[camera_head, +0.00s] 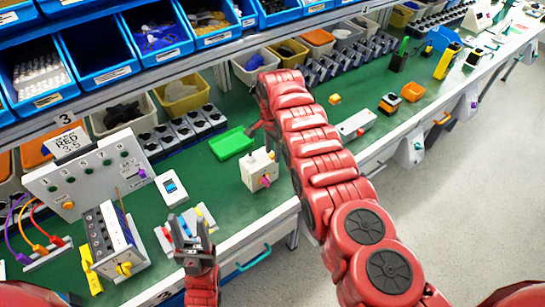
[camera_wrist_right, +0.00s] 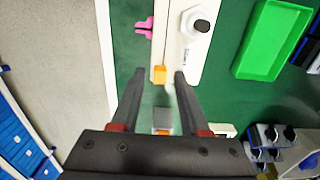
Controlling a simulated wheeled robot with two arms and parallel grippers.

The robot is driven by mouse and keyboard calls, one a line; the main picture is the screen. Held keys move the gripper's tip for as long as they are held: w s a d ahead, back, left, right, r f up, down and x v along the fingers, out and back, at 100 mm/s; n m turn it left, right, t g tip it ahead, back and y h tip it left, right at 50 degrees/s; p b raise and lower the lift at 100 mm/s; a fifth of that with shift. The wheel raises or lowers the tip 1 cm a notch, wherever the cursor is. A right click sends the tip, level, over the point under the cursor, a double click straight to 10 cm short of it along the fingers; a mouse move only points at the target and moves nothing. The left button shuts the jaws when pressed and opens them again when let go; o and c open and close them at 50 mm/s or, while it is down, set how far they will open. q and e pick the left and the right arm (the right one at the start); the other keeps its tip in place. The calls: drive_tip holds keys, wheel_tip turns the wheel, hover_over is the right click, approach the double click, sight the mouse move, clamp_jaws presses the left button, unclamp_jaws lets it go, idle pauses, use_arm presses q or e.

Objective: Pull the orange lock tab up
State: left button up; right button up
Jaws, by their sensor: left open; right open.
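The white switch box (camera_head: 256,170) stands on the green mat, with a pink knob (camera_head: 265,181) on its front and a dark knob on top. The orange lock tab (camera_head: 272,156) is at its right edge. In the right wrist view the tab (camera_wrist_right: 158,75) shows between the two fingertips, beside the white box (camera_wrist_right: 183,50). My right gripper (camera_wrist_right: 158,73) is open; I cannot tell whether it touches the tab. In the head view it is mostly hidden by my right arm. My left gripper (camera_head: 190,229) is open and empty, fingers up, at the front left.
A green tray (camera_head: 231,143) lies just behind the box. A grey control panel (camera_head: 90,172) and a terminal block (camera_head: 108,240) stand at the left. Blue bins (camera_head: 103,58) hang above the back. The mat between the box and the left panel has some free room.

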drive_tip(key=shift+r, duration=0.1)
drive_tip(key=shift+c, duration=0.3)
clamp_jaws()
drive_tip(key=shift+r+p, duration=0.5)
drive_tip(key=shift+o, duration=0.7)
unclamp_jaws()
